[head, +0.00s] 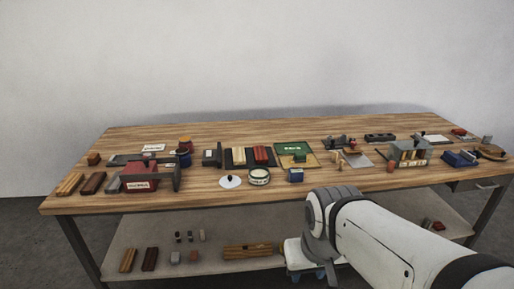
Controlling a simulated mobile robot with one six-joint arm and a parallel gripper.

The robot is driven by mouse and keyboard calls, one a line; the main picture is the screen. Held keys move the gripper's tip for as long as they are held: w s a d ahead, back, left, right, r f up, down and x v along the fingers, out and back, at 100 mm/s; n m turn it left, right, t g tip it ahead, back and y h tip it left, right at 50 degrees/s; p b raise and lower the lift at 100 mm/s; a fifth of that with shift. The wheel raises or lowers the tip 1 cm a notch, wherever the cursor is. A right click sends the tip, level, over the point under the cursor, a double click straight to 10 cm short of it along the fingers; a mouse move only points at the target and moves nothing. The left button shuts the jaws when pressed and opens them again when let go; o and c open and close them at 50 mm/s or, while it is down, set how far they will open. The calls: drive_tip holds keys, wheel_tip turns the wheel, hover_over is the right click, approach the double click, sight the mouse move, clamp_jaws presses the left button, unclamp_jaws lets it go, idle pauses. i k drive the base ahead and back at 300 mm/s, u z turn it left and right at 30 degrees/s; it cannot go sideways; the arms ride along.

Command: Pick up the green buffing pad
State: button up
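A small green block that looks like the green buffing pad (300,155) sits on the wooden bench, near its middle. It lies on a tan board in front of a dark green panel with white lettering (294,148). My arm (375,240) comes in from the lower right, and its grey joint (319,226) is in front of the bench's front edge, below and apart from the pad. The fingers of my gripper cannot be made out clearly, so whether it is open or shut does not show.
A red clamp-like fixture (139,179), a round tin (259,177) and a blue block (295,175) stand left and front of the pad. A grey rack (411,154) stands right. The lower shelf (206,240) holds several blocks. The bench's back strip is mostly clear.

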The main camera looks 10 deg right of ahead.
sight(299, 156)
drive_tip(key=z, duration=0.65)
drive_tip(key=i, duration=2.05)
drive_tip(key=u, duration=0.65)
